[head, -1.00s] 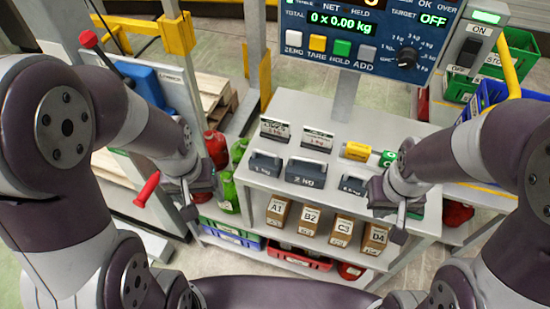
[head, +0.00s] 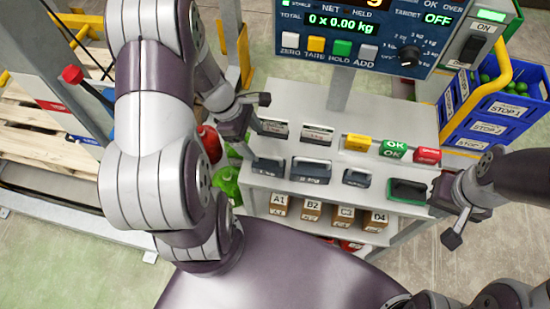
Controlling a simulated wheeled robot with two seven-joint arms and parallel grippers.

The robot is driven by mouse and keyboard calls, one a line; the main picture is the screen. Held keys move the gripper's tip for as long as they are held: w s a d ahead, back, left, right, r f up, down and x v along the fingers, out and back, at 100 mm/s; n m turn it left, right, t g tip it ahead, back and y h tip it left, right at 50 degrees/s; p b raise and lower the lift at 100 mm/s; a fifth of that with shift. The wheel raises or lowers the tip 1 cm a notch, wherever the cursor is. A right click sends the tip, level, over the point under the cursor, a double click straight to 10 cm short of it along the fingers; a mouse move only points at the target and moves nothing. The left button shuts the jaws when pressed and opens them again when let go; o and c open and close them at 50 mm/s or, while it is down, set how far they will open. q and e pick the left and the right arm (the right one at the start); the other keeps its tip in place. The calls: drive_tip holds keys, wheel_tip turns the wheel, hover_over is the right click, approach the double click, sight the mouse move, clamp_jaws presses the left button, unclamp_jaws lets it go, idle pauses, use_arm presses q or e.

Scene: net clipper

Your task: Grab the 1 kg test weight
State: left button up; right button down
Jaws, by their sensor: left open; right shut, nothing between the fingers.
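The 1 kg test weight (head: 268,168) is a dark grey block with a handle. It sits at the left end of a row on the grey shelf, left of the larger 2 kg weight (head: 310,171) and a smaller weight (head: 356,178). Its label is too small to read clearly now. My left gripper (head: 256,124) is open and empty, above and just left of the 1 kg weight, apart from it. My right gripper (head: 447,208) is shut and empty at the shelf's right end, beside a dark green-lined tray (head: 407,190).
Two small card holders (head: 317,135) stand behind the weights. Yellow, green and red blocks (head: 427,155) lie at the back right. Boxes (head: 312,211) stand on the lower shelf. A display panel (head: 335,45) rises behind. Blue crates (head: 490,115) are at the right.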

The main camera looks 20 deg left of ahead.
sight(268, 162)
use_arm(q)
drive_tip(key=x, duration=1.2)
drive_tip(key=shift+a+f, duration=0.15)
drive_tip(key=shift+f, duration=0.15)
clamp_jaws()
